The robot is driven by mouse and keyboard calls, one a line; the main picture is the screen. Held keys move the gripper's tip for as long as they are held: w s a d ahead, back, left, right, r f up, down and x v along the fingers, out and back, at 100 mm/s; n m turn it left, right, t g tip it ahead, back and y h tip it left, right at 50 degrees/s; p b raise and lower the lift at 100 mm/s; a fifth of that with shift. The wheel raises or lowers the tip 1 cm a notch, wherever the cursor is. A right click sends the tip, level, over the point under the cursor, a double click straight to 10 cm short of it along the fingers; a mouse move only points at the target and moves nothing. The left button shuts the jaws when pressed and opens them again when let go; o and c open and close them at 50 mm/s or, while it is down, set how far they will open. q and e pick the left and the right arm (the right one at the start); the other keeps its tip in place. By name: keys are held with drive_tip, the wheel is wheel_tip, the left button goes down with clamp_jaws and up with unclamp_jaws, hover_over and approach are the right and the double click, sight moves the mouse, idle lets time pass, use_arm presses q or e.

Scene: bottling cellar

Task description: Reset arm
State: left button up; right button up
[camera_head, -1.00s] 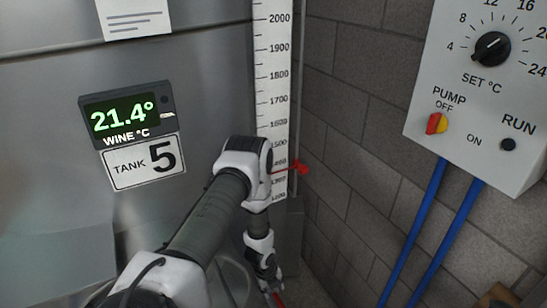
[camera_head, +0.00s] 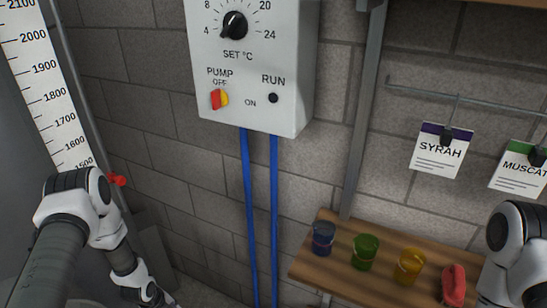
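My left arm comes in from the left edge, bends at a white joint beside the measuring scale (camera_head: 40,95), and runs down towards the bottom edge. Its gripper is not in view. A white joint of my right arm shows at the lower right edge, beside the shelf. Its gripper is not in view either, so I cannot see whether either gripper holds anything.
A white control box (camera_head: 290,60) with a dial (camera_head: 235,25) and pump switch (camera_head: 219,99) hangs on the block wall. A wooden shelf (camera_head: 335,280) bears blue (camera_head: 323,238), green (camera_head: 364,252) and yellow (camera_head: 409,266) cups and a red object (camera_head: 453,285). Label cards (camera_head: 441,150) hang above.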

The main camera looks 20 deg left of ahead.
use_arm(q)
drive_tip(key=s+d+r+n+g+b, duration=0.15)
drive_tip(key=s+d, duration=0.25)
drive_tip(key=d, duration=0.4)
drive_tip(key=s+d+n+g, duration=0.15)
drive_tip(key=s+d, duration=0.25)
drive_tip(key=d, duration=0.4)
drive_tip(key=s+r+n, duration=0.2)
drive_tip(key=s+n, duration=0.2)
drive_tip(key=n, duration=0.5)
drive_tip(key=s+d+r+n, duration=0.1)
drive_tip(key=s+r+n, duration=0.1)
drive_tip(key=s+n, duration=0.3)
drive_tip(key=shift+r+n+t+y+b, duration=0.15)
drive_tip(key=shift+n+t+y+b, duration=0.15)
drive_tip(key=shift+n, duration=2.1)
use_arm(e)
drive_tip(key=shift+w+a+f, duration=0.1)
drive_tip(key=shift+a+f, duration=0.05)
drive_tip(key=shift+f, duration=0.45)
drive_tip(key=shift+w+a+f, duration=0.1)
drive_tip(key=shift+a+f, duration=0.05)
drive_tip(key=shift+f, duration=0.4)
use_arm(q)
drive_tip(key=shift+d, duration=0.1)
